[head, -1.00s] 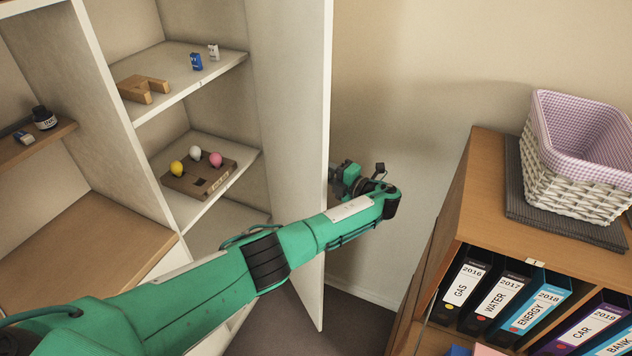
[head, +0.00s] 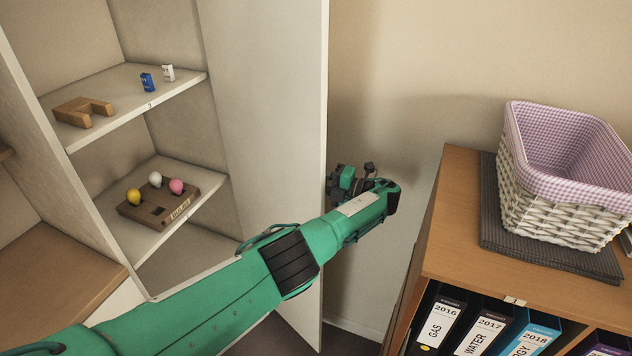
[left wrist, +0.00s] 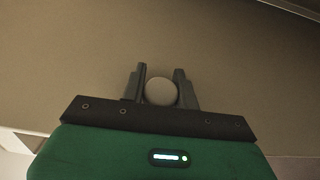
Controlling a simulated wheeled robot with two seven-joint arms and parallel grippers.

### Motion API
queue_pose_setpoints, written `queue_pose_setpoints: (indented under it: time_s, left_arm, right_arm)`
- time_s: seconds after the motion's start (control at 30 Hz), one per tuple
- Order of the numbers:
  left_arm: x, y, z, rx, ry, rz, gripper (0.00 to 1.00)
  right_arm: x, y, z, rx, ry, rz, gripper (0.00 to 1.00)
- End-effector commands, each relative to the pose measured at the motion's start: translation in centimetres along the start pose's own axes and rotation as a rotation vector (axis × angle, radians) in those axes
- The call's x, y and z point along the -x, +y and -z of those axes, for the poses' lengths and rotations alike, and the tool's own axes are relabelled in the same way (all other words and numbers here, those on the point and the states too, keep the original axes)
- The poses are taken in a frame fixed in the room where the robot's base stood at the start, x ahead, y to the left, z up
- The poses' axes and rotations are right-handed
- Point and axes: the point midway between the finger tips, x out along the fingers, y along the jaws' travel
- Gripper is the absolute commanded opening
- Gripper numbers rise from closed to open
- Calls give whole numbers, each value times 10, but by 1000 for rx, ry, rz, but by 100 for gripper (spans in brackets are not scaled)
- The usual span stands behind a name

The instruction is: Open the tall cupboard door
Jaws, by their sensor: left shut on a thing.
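The tall cupboard door (head: 268,110) stands open, its pale inner face towards me and its free edge near the picture's middle. My left arm reaches across in front of it, and my left gripper (head: 338,184) is at the door's far side, partly hidden by the door edge and my wrist. In the left wrist view, a round grey knob (left wrist: 161,91) on the door's outer face sits between the fingers of my left gripper (left wrist: 160,80), which is shut on it. My right gripper is in neither view.
Inside the cupboard (head: 60,140), shelves hold a wooden bracket (head: 82,110), small blue and white items and a board with coloured balls (head: 160,205). At right, a wooden shelf unit (head: 460,215) carries a wicker basket (head: 545,185) and binders. Wall and a gap lie between door and unit.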

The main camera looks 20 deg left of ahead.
Motion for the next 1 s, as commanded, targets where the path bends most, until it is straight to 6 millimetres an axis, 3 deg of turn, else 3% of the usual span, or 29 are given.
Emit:
queue_pose_setpoints:
  time_s: [0.27, 0.3, 0.37, 1.0]
  left_arm:
    - [-1, 0, 0, 0, 3, 1, 0]
    - [-1, 0, 0, 0, 3, 1, 38]
    - [-1, 0, 0, -1, 3, 1, 50]
    - [-1, 1, 1, -2, -19, 0, 51]
  right_arm:
    - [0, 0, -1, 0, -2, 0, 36]
    - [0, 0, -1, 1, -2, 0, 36]
    - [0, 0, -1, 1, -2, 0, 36]
    - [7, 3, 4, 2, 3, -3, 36]
